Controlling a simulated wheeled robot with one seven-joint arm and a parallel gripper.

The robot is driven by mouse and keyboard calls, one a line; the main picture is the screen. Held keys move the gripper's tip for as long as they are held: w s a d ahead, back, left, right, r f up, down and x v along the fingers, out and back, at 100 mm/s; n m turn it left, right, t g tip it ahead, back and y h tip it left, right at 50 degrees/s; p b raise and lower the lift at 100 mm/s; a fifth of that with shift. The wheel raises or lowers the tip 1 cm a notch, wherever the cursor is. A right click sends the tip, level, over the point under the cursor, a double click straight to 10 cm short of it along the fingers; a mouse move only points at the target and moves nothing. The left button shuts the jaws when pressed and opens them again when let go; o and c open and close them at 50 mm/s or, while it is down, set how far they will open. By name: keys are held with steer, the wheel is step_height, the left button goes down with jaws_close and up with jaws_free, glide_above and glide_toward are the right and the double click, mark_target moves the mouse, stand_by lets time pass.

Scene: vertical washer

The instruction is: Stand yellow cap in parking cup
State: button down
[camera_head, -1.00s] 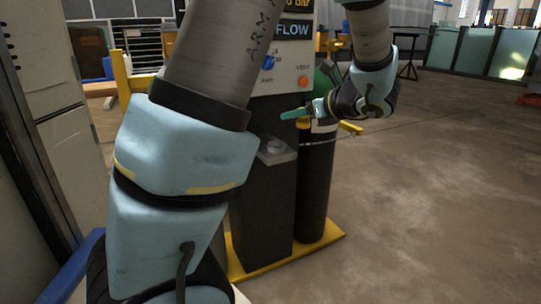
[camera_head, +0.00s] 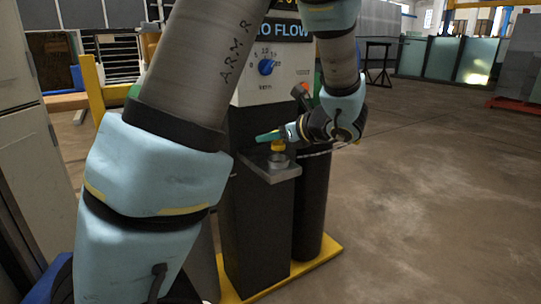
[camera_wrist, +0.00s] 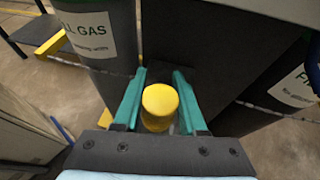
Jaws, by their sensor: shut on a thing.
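The yellow cap (camera_head: 278,146) is between the teal fingers of my gripper (camera_head: 268,137), which is shut on it. The wrist view shows the round yellow top of the cap (camera_wrist: 160,99) between the two fingers of my gripper (camera_wrist: 158,80). The parking cup (camera_head: 278,161) is a small grey round cup on a grey shelf. In the head view the cap is upright, directly over the cup and very close to it. I cannot tell whether its lower end is inside the cup. The cup is hidden in the wrist view.
A dark gas cylinder (camera_head: 312,205) is close on the right. Open floor lies further right.

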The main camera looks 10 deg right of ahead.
steer(key=shift+f+b, duration=0.5)
steer(key=shift+f, duration=1.45)
steer(key=shift+f, duration=0.1)
steer(key=shift+c, duration=2.3)
jaws_free()
steer(key=shift+s+d+r, duration=0.15)
steer(key=shift+r, duration=0.05)
steer(key=p+v, duration=0.2)
steer(key=v, duration=0.9)
steer(key=shift+s, duration=0.3)
steer(key=shift+d, duration=0.2)
